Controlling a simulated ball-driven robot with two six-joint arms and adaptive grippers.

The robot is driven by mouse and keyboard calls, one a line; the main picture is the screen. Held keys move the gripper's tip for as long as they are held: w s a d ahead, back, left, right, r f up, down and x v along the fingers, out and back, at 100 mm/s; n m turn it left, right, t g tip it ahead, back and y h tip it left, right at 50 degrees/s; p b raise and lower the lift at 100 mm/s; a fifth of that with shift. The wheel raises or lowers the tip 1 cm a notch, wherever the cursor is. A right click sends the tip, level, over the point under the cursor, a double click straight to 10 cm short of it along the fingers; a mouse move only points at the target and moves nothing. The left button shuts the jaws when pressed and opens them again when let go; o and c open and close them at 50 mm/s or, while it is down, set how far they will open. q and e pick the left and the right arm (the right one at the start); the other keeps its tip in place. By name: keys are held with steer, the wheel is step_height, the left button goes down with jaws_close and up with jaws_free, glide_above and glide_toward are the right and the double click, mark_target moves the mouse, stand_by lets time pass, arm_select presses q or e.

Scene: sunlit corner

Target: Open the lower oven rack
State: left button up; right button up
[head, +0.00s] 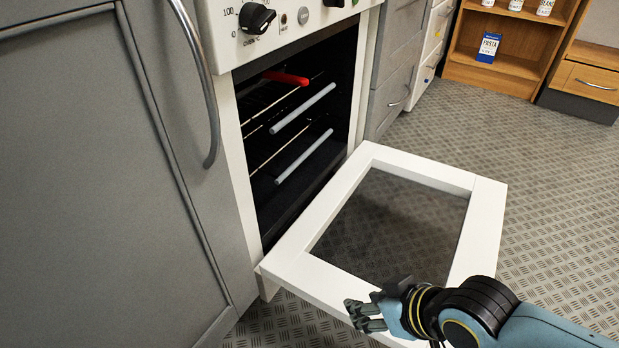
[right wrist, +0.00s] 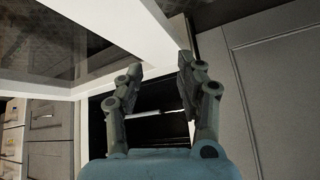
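The white oven (head: 290,20) has its door (head: 480,225) swung down and open. Inside are two wire racks, each with a grey-blue front bar. The lower rack's bar (head: 303,156) sits below the upper rack's bar (head: 302,108); both appear pushed in. My right gripper (head: 362,312) is at the door's near edge, well short of the racks. In the right wrist view its fingers (right wrist: 161,72) are apart with nothing held, close to the white door frame (right wrist: 135,48). A pale bar (right wrist: 145,114) shows between them; which rack it belongs to is unclear. My left gripper is out of view.
A red object (head: 286,77) lies on the upper rack. Grey cabinets (head: 85,170) stand left of the oven, one with a curved handle (head: 203,85). A wooden shelf (head: 510,62) with a blue box (head: 488,47) stands at the back. The patterned floor (head: 560,190) is clear at right.

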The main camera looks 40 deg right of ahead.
steer(key=w+a+m+t+b, duration=0.1)
steer(key=w+b, duration=0.1)
steer(key=w, duration=0.2)
steer(key=m+t+h+b, duration=0.2)
steer(key=m+t+h, duration=0.5)
steer(key=m, duration=1.2)
glide_toward(304, 159)
steer(key=w, duration=0.1)
steer(key=b+x, duration=0.1)
steer(key=x, duration=0.1)
steer(key=b+x, duration=0.1)
steer(key=x, duration=0.2)
steer(key=b+x, duration=0.1)
steer(key=x, duration=0.2)
steer(key=shift+s+d+f, duration=0.15)
steer(key=shift+d+f, duration=0.15)
steer(key=shift+w+d, duration=0.2)
steer(key=shift+w, duration=0.2)
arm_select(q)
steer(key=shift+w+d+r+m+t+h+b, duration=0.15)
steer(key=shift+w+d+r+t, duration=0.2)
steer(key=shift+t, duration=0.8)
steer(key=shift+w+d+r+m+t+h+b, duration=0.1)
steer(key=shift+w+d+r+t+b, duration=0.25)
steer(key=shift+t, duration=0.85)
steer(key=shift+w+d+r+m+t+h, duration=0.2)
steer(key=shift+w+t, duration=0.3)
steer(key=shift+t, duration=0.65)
arm_select(e)
steer(key=shift+x, duration=0.8)
